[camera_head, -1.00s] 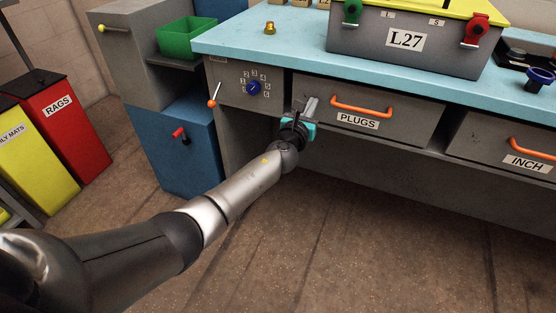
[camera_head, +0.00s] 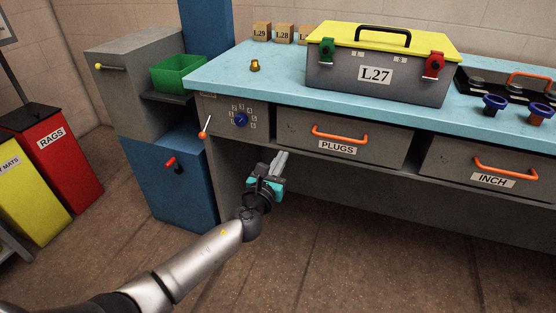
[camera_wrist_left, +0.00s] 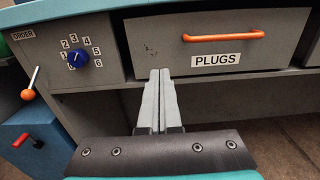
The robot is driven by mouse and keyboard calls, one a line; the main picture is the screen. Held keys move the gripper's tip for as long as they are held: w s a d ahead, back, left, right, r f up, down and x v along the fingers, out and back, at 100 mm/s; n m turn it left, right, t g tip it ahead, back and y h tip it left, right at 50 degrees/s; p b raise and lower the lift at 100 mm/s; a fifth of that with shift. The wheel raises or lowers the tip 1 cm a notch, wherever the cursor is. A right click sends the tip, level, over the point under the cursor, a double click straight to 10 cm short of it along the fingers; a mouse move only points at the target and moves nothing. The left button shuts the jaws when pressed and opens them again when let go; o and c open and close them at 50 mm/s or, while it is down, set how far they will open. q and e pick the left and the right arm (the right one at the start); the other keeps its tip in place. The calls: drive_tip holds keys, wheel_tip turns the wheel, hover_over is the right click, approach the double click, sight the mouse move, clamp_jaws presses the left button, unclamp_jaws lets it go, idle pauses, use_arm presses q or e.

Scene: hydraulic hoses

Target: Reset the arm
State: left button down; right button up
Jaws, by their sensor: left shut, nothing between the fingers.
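My left gripper (camera_head: 279,163) is in front of the bench, a little below and left of the PLUGS drawer (camera_head: 388,150). Its fingers are shut together with nothing between them. In the left wrist view the shut fingers (camera_wrist_left: 160,76) point at the lower edge of the PLUGS drawer front (camera_wrist_left: 166,32), left of its orange handle (camera_wrist_left: 236,35). I cannot tell from the pictures whether the fingertips touch anything. My right gripper is not in view.
The blue bench top (camera_head: 282,98) carries a grey L27 box (camera_head: 330,82) with a yellow lid and a small brass fitting (camera_head: 255,66). A dial (camera_head: 241,119) and an orange-tipped lever (camera_head: 204,132) sit left of the drawer. Bins (camera_head: 62,170) stand far left. Floor in front is clear.

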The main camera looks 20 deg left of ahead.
use_arm(q)
drive_tip(key=s+a+f+n+g+y+p, duration=0.1)
drive_tip(key=s+a+f+n+g+p, duration=0.2)
drive_tip(key=s+f+n, duration=0.75)
drive_tip(key=s+a+f+n+g+y+p, duration=0.1)
drive_tip(key=s+a+f+n+g, duration=0.2)
drive_tip(key=s+f+n+g, duration=0.75)
drive_tip(key=s+f+n+p, duration=0.1)
drive_tip(key=s+f+n, duration=0.3)
drive_tip(key=s, duration=0.5)
drive_tip(key=s+d+f+n+g+h+p, duration=0.1)
drive_tip(key=s+f+n, duration=0.3)
drive_tip(key=s+f, duration=0.3)
drive_tip(key=s+d+f+n+g+p, duration=0.1)
drive_tip(key=s+f+n, duration=0.3)
drive_tip(key=s, duration=0.7)
drive_tip(key=shift+f+n, duration=0.3)
drive_tip(key=shift+f, duration=0.5)
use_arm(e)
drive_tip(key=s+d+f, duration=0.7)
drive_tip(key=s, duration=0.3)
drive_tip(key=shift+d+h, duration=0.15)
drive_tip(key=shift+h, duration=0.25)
use_arm(q)
drive_tip(key=shift+s, duration=0.1)
